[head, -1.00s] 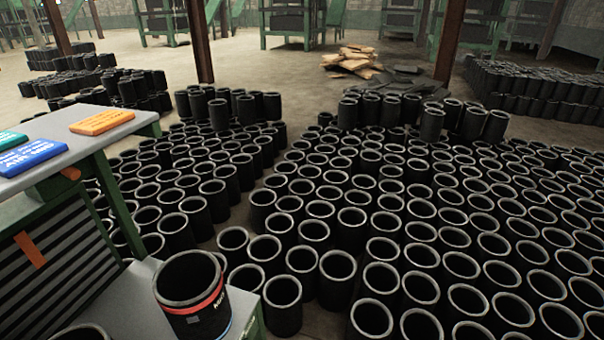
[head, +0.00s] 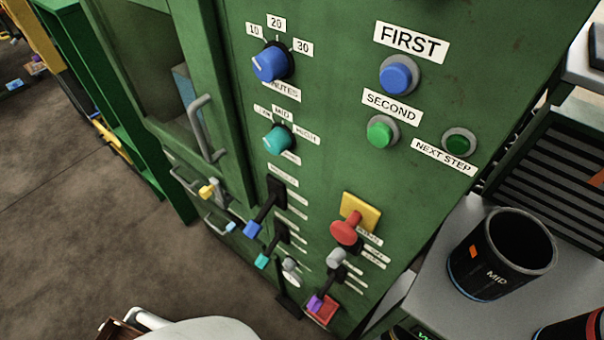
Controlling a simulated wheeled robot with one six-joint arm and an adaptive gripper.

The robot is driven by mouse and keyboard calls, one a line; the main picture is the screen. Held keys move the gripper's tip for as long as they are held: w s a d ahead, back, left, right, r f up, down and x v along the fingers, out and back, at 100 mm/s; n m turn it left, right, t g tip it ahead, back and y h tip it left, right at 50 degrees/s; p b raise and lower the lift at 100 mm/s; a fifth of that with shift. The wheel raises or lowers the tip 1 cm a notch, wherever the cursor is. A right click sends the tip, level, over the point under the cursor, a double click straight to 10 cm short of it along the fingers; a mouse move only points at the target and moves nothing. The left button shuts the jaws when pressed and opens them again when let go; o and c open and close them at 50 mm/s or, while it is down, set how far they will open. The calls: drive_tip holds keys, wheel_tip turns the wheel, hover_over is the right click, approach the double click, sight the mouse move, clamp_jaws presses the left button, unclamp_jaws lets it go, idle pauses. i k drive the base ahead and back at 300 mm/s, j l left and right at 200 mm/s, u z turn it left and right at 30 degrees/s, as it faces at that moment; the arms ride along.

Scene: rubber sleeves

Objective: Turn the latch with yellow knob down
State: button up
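The latch with the yellow knob (head: 207,191) is on the lower left of the green machine front (head: 340,110), below the door handle (head: 205,130). Its knob sits at the end of a short grey lever that points left and slightly down. A latch with a light blue knob (head: 230,227) is just below and to the right of it. My gripper is not in view. A white rounded part of my own body shows at the bottom edge, below the latches and apart from them.
Levers with a blue knob (head: 252,229) and a teal knob (head: 262,261) stick out right of the latches. A grey side table (head: 455,225) holds a black sleeve (head: 505,255). Brown floor (head: 80,240) at left is clear.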

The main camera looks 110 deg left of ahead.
sight(224, 198)
drive_tip(key=k+l+u, duration=0.2)
drive_tip(key=k, duration=0.3)
drive_tip(key=k+l+u, duration=0.25)
drive_tip(key=k, duration=0.25)
drive_tip(key=l+u, duration=0.1)
drive_tip(key=u, duration=1.8)
drive_tip(key=k+l, duration=0.15)
drive_tip(key=k, duration=0.1)
